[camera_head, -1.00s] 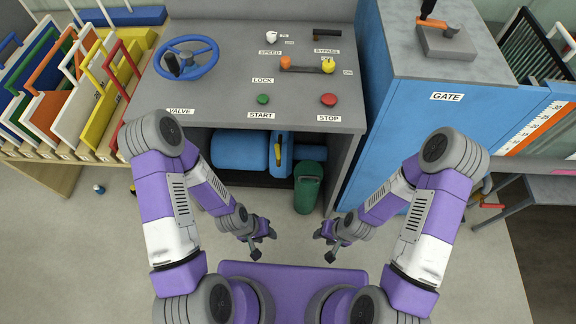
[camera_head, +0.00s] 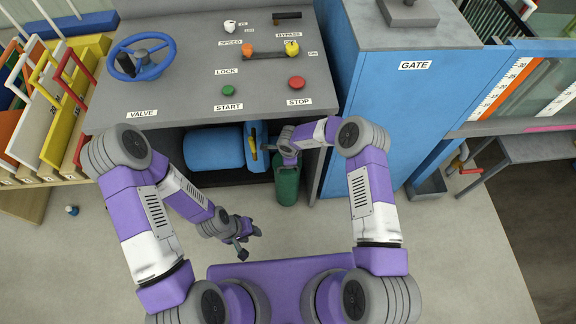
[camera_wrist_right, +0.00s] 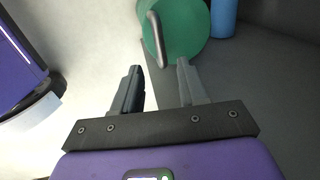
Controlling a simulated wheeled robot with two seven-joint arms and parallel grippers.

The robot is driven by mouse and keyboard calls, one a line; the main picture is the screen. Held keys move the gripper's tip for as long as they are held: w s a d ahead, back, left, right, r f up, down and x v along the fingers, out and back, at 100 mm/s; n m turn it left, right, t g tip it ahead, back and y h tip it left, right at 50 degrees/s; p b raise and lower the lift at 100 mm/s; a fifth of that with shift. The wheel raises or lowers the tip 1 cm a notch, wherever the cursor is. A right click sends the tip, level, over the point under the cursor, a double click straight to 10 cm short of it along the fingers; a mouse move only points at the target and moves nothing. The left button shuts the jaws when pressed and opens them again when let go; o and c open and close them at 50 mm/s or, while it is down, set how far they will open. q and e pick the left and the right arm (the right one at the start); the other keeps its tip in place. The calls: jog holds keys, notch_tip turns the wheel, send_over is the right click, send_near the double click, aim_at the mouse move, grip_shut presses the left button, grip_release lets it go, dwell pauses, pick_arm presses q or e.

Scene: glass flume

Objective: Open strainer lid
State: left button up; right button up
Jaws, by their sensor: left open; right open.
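The green canister (camera_head: 287,183), which looks like the strainer, stands on the floor under the console's right end. The right wrist view shows its round green lid (camera_wrist_right: 186,30) with a grey bar handle (camera_wrist_right: 156,42); it appears closed. My right gripper (camera_wrist_right: 159,68) is open and empty, its fingers pointing toward the handle, which is apart from them near the gap's line. In the head view my right wrist covers the canister's top. My left gripper (camera_head: 249,243) is open and empty, hanging low above the floor.
The grey console (camera_head: 200,97) overhangs the canister. A blue pump (camera_head: 213,150) with a yellow part (camera_head: 252,148) sits left of it. The blue gate cabinet (camera_head: 415,105) stands close on the right. Floor in front is clear.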

jog(key=b+x, duration=0.3)
jog(key=x, duration=0.4)
jog(key=shift+f, duration=0.3)
jog(key=shift+c, duration=0.2)
grip_shut()
